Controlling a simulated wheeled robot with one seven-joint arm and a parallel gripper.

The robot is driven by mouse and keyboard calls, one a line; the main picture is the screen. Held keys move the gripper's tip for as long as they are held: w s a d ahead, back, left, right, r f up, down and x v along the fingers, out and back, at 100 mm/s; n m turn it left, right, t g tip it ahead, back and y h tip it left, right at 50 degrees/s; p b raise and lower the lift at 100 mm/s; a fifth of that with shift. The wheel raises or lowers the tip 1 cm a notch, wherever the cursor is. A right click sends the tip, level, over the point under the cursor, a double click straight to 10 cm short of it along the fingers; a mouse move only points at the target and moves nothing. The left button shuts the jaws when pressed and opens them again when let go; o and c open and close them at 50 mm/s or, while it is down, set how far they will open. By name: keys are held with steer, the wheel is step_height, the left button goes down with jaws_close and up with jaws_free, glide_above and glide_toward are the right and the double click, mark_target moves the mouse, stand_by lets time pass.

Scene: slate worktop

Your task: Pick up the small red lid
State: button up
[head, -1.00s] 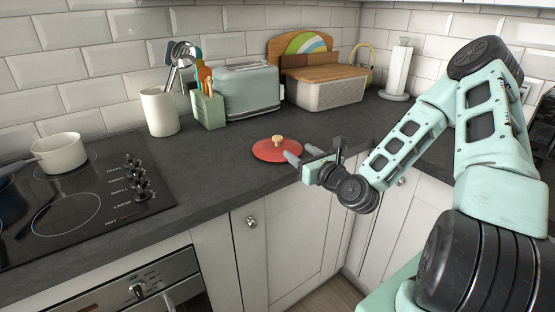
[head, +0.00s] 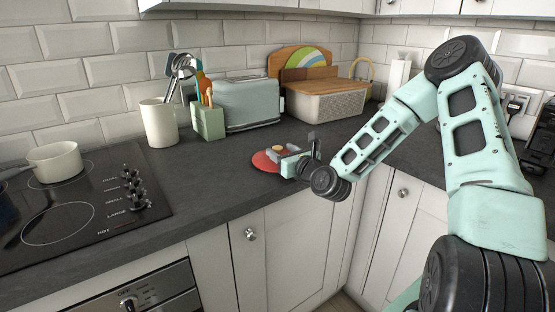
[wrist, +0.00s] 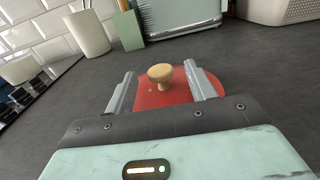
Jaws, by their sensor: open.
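The small red lid (head: 264,161) lies flat on the dark worktop near its front edge, partly hidden by my gripper in the head view. In the wrist view the red lid (wrist: 172,92) shows its round wooden knob (wrist: 160,75) on top. My gripper (wrist: 162,88) is open and empty. Its two grey fingers point toward the lid, one to each side of the knob in the picture. The knob appears between the fingertips or just beyond them; I cannot tell whether anything touches.
Behind the lid stand a toaster (head: 250,104), a green utensil box (head: 208,121), a white crock (head: 158,123) and a bread bin (head: 325,101). A cooktop (head: 75,205) with a cream pot (head: 55,162) is at left. The worktop between cooktop and lid is clear.

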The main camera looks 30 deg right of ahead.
steer(key=shift+w, duration=0.3)
steer(key=c, duration=1.1)
